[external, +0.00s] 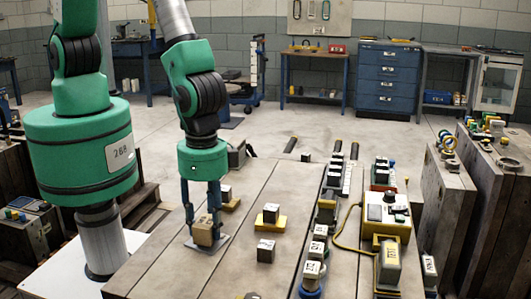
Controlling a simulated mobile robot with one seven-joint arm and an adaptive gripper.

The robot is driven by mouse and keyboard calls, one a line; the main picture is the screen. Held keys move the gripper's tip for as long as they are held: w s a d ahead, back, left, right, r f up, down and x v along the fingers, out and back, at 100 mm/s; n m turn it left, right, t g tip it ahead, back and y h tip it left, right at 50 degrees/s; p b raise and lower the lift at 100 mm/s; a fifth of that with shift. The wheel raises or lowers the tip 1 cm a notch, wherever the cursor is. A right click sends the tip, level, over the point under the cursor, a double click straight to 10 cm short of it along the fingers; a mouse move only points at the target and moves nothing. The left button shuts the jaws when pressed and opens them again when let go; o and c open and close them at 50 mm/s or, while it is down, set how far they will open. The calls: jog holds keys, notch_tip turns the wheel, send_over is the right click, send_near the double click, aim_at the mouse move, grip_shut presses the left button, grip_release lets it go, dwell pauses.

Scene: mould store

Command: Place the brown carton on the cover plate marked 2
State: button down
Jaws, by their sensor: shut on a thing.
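My gripper (203,213) points down at the left of the wooden table and is shut on the brown carton (203,232). The carton is at or just above a flat grey plate (218,243); I cannot tell whether it touches it. No number can be read on this plate.
A dark block (266,251) stands on the table to the right of the carton. A row of several marked blocks runs along the table's right part. A yellow box (388,217) with a cable stands further right. The boards at front left are clear.

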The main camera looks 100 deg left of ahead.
aim_at(207, 219)
jog(key=shift+f, duration=0.25)
jog(key=c, duration=1.1)
grip_release()
notch_tip(207, 219, up, 12)
jog(key=p, duration=0.2)
jog(key=shift+w+r+p, duration=0.1)
jog(key=shift+w+p, duration=0.05)
jog(key=shift+p, duration=0.15)
